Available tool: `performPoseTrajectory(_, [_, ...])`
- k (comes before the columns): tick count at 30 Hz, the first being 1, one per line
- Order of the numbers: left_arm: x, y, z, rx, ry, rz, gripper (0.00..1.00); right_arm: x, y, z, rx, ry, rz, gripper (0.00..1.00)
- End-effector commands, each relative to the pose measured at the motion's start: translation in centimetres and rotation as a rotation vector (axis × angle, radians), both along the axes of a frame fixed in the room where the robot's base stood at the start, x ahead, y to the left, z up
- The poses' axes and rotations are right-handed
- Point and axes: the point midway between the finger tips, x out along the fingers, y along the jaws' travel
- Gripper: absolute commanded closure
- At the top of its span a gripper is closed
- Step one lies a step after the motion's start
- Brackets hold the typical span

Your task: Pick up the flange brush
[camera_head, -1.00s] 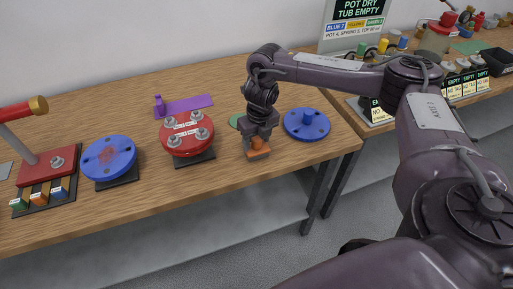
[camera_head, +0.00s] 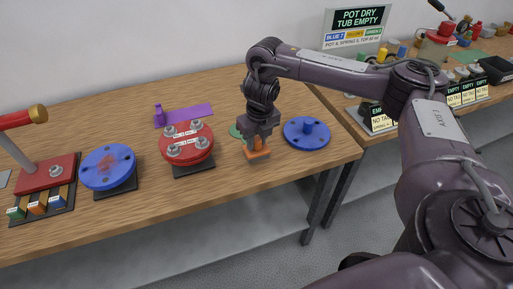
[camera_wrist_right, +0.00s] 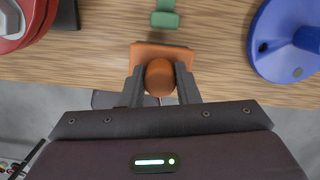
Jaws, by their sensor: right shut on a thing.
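The flange brush (camera_head: 258,155) is an orange block with a rounded orange knob on top. It is at the front edge of the wooden table, between the red flange and a blue flange. My right gripper (camera_head: 258,142) comes down over it from above and is shut on its knob. In the right wrist view the two fingers (camera_wrist_right: 159,82) stand on either side of the knob, and the orange block (camera_wrist_right: 178,53) shows beyond them. I cannot tell whether the block touches the table. My left gripper is not in view.
A red bolted flange (camera_head: 187,143) is left of the gripper and a blue flange (camera_head: 306,133) is close on its right. A green piece (camera_wrist_right: 165,17) lies just behind the brush. Another blue disc (camera_head: 108,166) and a red stand (camera_head: 46,174) are further left.

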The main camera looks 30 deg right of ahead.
Motion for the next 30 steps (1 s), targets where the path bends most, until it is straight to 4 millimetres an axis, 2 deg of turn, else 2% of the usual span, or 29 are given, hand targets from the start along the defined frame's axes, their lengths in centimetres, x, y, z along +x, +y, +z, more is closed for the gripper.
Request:
performPoseTrajectory(2, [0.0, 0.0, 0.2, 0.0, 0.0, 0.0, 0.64, 0.2, 0.0, 2.4, -0.001, -0.009, 0.002, 0.96])
performPoseTrajectory(6, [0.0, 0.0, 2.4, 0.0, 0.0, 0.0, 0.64, 0.3, 0.0, 7.2, -0.003, -0.011, 0.003, 0.96])
performPoseTrajectory(12, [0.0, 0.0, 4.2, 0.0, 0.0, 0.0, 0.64, 0.2, 0.0, 12.1, -0.003, -0.008, 0.002, 0.96])
performPoseTrajectory(15, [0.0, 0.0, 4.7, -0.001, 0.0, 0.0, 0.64, 0.2, 0.0, 13.9, -0.003, -0.006, 0.003, 0.96])
performPoseTrajectory(21, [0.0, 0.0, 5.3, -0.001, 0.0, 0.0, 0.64, 0.1, 0.0, 16.0, -0.001, -0.003, 0.002, 0.96])
performPoseTrajectory(30, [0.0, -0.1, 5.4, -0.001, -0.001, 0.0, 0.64, 0.0, 0.0, 16.5, -0.001, -0.001, 0.001, 0.96])
